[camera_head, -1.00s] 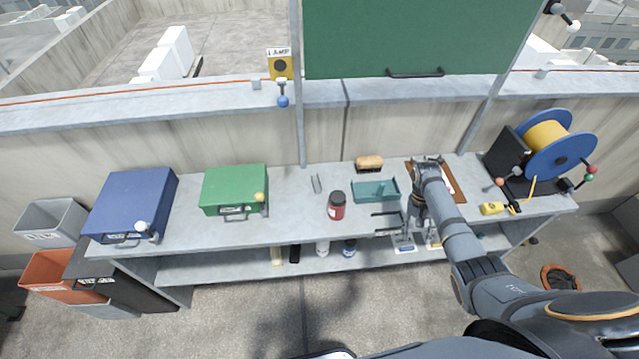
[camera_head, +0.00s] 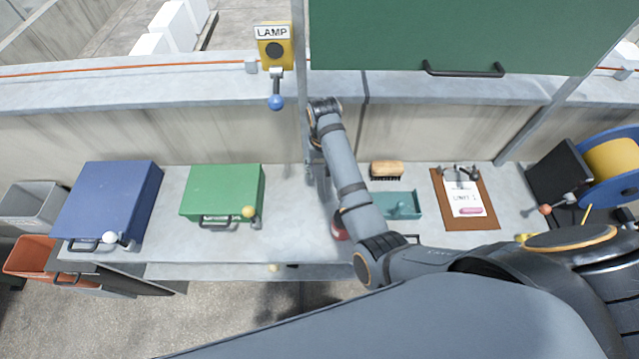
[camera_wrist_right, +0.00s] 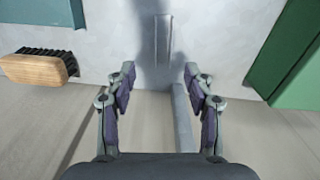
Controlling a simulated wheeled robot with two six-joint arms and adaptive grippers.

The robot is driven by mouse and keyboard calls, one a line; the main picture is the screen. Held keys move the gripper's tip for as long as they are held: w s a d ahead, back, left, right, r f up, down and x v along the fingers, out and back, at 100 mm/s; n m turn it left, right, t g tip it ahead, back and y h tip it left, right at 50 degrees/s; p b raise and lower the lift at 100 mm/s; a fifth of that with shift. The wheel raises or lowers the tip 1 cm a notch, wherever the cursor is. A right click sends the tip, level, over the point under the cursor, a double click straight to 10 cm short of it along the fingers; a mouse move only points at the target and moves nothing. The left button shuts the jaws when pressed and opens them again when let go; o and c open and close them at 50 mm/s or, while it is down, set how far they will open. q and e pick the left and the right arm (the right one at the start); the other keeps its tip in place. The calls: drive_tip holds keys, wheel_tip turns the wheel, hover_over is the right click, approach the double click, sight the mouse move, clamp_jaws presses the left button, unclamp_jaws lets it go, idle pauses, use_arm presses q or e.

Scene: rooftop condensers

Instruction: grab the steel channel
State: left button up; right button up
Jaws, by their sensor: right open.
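The steel channel (camera_wrist_right: 163,40) is a narrow grey piece lying on the grey bench top in the right wrist view. It lies beyond my fingertips, roughly in line with the gap between them. In the head view my right arm and gripper hide it. My right gripper (camera_head: 314,168) hangs low over the bench between the green case (camera_head: 222,190) and the brush (camera_head: 386,169). In the right wrist view the right gripper (camera_wrist_right: 160,88) is open, with nothing between its fingers. My left gripper is in neither view.
A metal post (camera_head: 299,60) stands close behind my right gripper. A red jar (camera_head: 340,226) is partly hidden by my arm. A teal tray (camera_head: 404,205) and a clipboard (camera_head: 465,199) lie to the right; a blue case (camera_head: 108,200) stands at left.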

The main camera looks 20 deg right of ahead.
sight(321, 187)
wheel_tip(321, 187, down, 4)
drive_tip(key=shift+s+a+r, duration=0.1)
drive_tip(key=shift+r, duration=0.1)
wheel_tip(321, 187, down, 2)
drive_tip(key=shift+p, duration=0.7)
drive_tip(key=shift+s+a+f, duration=0.1)
drive_tip(key=shift+f, duration=0.55)
drive_tip(key=shift+s+a+f, duration=0.1)
drive_tip(key=shift+f, duration=0.5)
drive_tip(key=shift+w+f, duration=0.1)
drive_tip(key=shift+f, duration=0.3)
drive_tip(key=shift+w+f, duration=0.1)
drive_tip(key=c, duration=0.8)
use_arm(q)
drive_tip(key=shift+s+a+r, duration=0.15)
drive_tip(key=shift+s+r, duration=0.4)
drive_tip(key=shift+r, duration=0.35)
use_arm(e)
clamp_jaws()
